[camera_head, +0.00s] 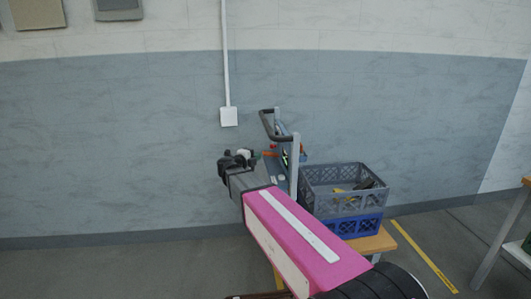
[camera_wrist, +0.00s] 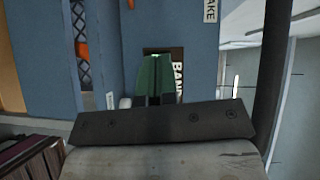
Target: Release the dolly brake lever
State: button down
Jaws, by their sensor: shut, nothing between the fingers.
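The dolly's blue panel (camera_wrist: 120,40) fills the middle of the wrist view. A sideways white label ending in "AKE" (camera_wrist: 210,10) is at its top right. A brown label starting "BAN" (camera_wrist: 177,80) is partly hidden. My gripper's green fingers (camera_wrist: 157,58) are shut and empty, pointing at the panel over the brown label; contact cannot be told. In the head view my arm reaches to the dolly's grey upright (camera_head: 294,168), and its dark wrist end is left of it. Small red-orange parts (camera_head: 270,154) show near the upright. I cannot pick out the brake lever for sure.
A grey lattice crate (camera_head: 318,180) stands on a blue crate (camera_head: 367,224) on the dolly's wooden deck (camera_head: 375,242). The dolly's dark handle (camera_head: 267,125) rises above. A wall box (camera_head: 228,117) is behind. A table (camera_head: 510,225) is at far right.

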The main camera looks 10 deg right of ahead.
aim_at(269, 154)
jog(key=x, duration=1)
jog(key=shift+w+f, duration=0.1)
jog(key=shift+w, duration=1.1)
jog(key=shift+w+d, duration=0.1)
jog(key=shift+w, duration=0.55)
jog(key=shift+w+f, duration=0.6)
jog(key=shift+w, duration=0.2)
jog(key=shift+s, duration=0.1)
